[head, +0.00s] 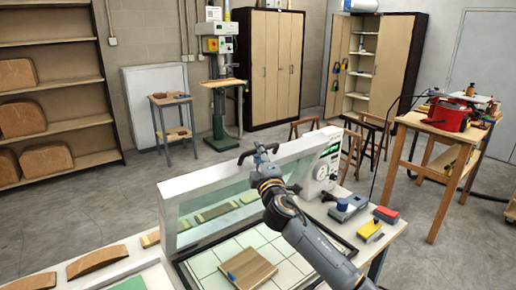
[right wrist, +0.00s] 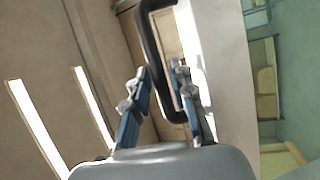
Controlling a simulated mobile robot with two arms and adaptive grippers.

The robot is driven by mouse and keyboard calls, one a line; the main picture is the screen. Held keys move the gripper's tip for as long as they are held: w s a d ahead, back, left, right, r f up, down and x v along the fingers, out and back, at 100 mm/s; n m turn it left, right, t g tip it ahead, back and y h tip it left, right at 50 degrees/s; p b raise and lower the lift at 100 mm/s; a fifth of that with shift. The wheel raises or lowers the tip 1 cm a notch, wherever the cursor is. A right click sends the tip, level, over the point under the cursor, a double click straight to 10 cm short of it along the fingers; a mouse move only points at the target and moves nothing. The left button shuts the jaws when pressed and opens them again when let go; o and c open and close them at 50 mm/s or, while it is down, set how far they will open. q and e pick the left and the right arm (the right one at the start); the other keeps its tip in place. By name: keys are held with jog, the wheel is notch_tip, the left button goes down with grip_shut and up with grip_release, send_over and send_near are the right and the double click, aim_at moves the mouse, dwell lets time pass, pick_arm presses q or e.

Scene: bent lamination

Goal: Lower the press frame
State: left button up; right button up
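The press frame (head: 200,181) is a white frame around a clear greenish sheet, standing raised and tilted up at the back of the press. A dark handle sits on its top edge; in the right wrist view the handle (right wrist: 150,55) is a black loop. My right gripper (head: 262,154) is at this handle. In the right wrist view my right gripper (right wrist: 160,72) has a finger on each side of the handle's bar; whether both press on it cannot be told. The press bed (head: 209,265), with a pale grid and dark rim, lies below. My left gripper is out of view.
A wooden board with a blue item (head: 250,268) lies on the bed. A white control box with a dial (head: 322,172) adjoins the frame's right end. Red and yellow blocks (head: 370,228) and a clamp-like tool (head: 347,208) lie at right. Curved wooden pieces (head: 97,261) lie at left.

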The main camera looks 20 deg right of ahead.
jog(key=shift+w+r, duration=0.1)
jog(key=shift+w, duration=0.5)
grip_shut()
